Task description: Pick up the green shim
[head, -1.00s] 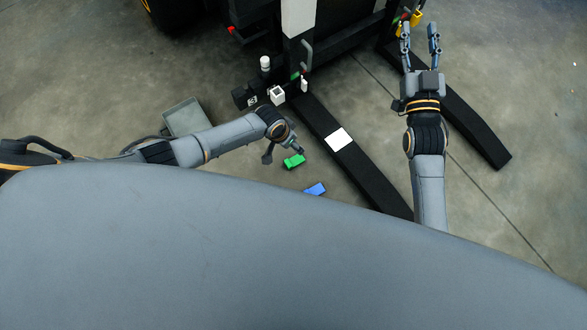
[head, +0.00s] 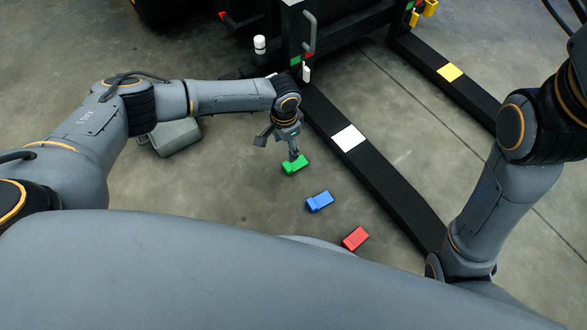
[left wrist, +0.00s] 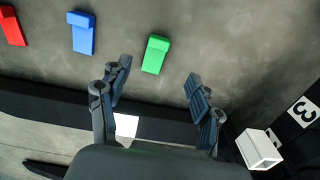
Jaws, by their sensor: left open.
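The green shim (head: 295,165) lies on the concrete floor left of the long black beam. In the left wrist view the green shim (left wrist: 156,54) lies between the lines of the two fingers, a little beyond their tips. My left gripper (head: 278,147) is open and empty, pointing down by the green shim. One finger appears close to the shim's top edge in the head view; I cannot tell whether it touches. The left gripper's spread fingers (left wrist: 158,72) also show in the left wrist view. My right gripper is out of view; only its arm shows at the right.
A blue shim (head: 320,201) and a red shim (head: 355,238) lie on the floor nearer my body. The black beam (head: 385,180) with a white patch runs to their right. A grey bin (head: 175,137) stands behind my left arm. Floor around the shims is clear.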

